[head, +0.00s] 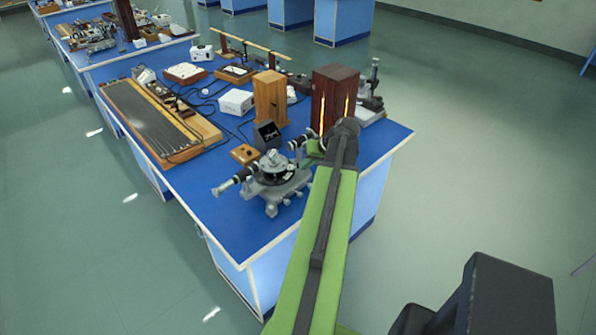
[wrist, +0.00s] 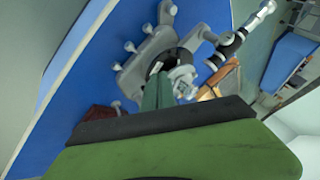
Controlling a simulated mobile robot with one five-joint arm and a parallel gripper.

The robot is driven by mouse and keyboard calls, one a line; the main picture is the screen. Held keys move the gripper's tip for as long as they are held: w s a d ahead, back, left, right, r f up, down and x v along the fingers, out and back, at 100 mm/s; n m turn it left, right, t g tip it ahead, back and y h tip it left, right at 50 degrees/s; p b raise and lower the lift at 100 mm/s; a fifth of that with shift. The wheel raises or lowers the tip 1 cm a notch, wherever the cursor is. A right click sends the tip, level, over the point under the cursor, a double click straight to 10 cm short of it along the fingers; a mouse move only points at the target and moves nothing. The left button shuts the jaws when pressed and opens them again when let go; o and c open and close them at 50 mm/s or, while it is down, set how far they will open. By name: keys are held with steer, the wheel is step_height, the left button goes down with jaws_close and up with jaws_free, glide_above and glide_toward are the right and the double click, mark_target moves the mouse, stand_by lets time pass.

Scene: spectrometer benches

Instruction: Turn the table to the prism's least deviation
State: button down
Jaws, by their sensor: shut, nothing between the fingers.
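The grey spectrometer (head: 275,185) stands near the front corner of the blue bench, with a round dark table (head: 274,170) in its middle. A small pale piece sits on top; I cannot tell if it is the prism. One tube (head: 236,180) points left and another (head: 301,141) points to the back right. In the wrist view, the spectrometer (wrist: 158,42) lies just beyond the shut green fingers (wrist: 158,80). The fingers hide part of the round table, and contact cannot be told.
A wooden box (head: 270,98), a white box (head: 236,102) and a small black-faced meter (head: 267,134) stand behind the spectrometer. The bench front left (head: 222,225) is clear.

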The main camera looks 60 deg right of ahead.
mark_target(276, 179)
steer(key=w+f+b, duration=0.2)
steer(key=w+a+f+b, duration=0.1)
steer(key=w+f+b, duration=0.1)
steer(key=w+f, duration=0.1)
steer(key=w+a+f+b, duration=0.1)
steer(key=w+f+b, duration=0.1)
steer(key=shift+w+f, duration=0.15)
steer(key=shift+w, duration=0.25)
steer(key=shift+w+a+f, duration=0.1)
steer(key=shift+w+a, duration=0.65)
steer(key=shift+w, duration=0.05)
steer(key=shift+s+d, duration=0.1)
